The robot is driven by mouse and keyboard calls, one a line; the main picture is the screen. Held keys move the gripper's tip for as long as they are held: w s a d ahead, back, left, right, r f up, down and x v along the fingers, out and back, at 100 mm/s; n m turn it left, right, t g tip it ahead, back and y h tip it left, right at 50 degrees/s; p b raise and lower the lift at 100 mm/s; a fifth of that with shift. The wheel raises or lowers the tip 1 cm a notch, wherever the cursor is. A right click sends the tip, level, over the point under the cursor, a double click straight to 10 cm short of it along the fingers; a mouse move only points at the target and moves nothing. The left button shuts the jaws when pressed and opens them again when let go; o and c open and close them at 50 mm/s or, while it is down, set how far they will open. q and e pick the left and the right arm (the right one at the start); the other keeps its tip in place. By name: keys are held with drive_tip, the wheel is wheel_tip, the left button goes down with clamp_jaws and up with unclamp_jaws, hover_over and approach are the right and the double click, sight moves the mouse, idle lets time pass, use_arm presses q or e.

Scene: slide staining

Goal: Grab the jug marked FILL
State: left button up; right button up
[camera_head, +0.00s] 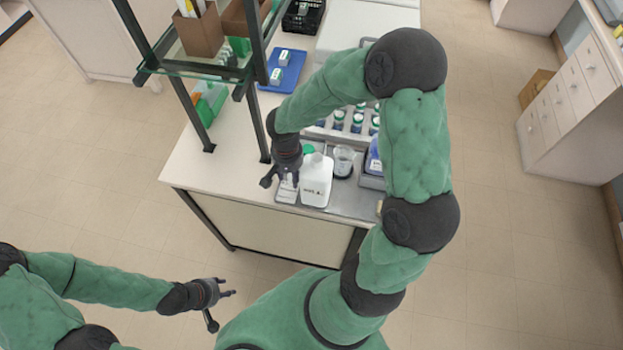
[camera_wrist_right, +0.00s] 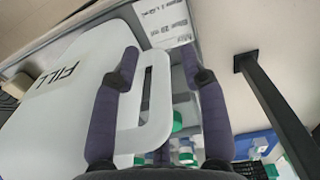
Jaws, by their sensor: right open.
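The white jug marked FILL (camera_wrist_right: 60,100) takes up the left of the right wrist view, its black lettering readable. Its loop handle (camera_wrist_right: 157,95) lies between the two fingers of my right gripper (camera_wrist_right: 165,68), which is open. Whether the fingers touch the handle I cannot tell. In the head view, a white jug (camera_head: 316,184) stands upright near the bench's front edge, its print too small to read. My right gripper (camera_head: 278,182) is just left of it. My left gripper (camera_head: 220,308) has its fingers spread and empty, over the floor away from the bench.
A glass beaker (camera_head: 343,161) stands right of the jug, with several capped bottles (camera_head: 357,122) behind. A shelf post (camera_head: 257,125) rises close to my right gripper's left. A printed white label (camera_wrist_right: 165,22) lies beyond the handle. A blue tray (camera_head: 284,72) is further back.

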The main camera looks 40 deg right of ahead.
clamp_jaws()
drive_tip(key=shift+r, duration=0.2)
idle(0.3)
